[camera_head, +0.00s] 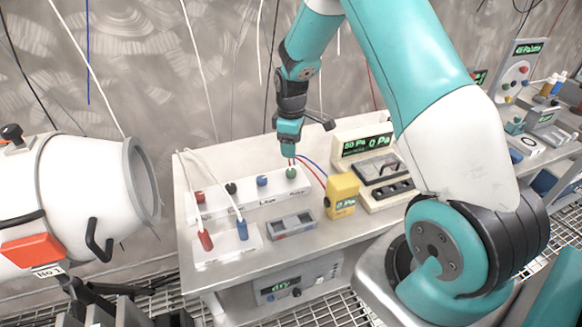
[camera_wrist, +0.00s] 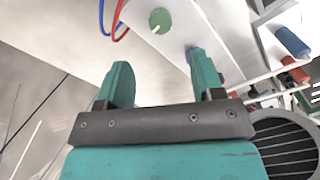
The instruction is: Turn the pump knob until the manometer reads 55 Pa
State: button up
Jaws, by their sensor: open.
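A white panel (camera_head: 245,197) on the bench carries a row of knobs: red (camera_head: 200,196), dark (camera_head: 231,188), blue (camera_head: 262,181) and green (camera_head: 291,173). My gripper (camera_head: 289,152) points down just above the green knob, open and empty. In the wrist view the green knob (camera_wrist: 160,20), with a pale pointer mark, lies beyond the open fingers (camera_wrist: 162,80), apart from them. A yellow handheld meter (camera_head: 342,193) has a small Pa display, partly unclear. A beige instrument (camera_head: 372,165) behind it shows what looks like 50 Pa and 0 Pa.
Red and blue tubes (camera_head: 313,168) run close beside the green knob. Red (camera_head: 206,239) and blue (camera_head: 242,230) plugs with white hoses stand at the panel's left front. A grey box (camera_head: 292,225) lies in front. A white cylindrical vessel (camera_head: 80,200) stands left of the bench.

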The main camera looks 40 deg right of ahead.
aim_at(291, 171)
notch_tip(291, 171, down, 10)
jog(key=shift+r+p, duration=0.1)
jog(key=shift+p, duration=0.7)
jog(key=c, duration=0.9)
jog(key=shift+m, duration=0.3)
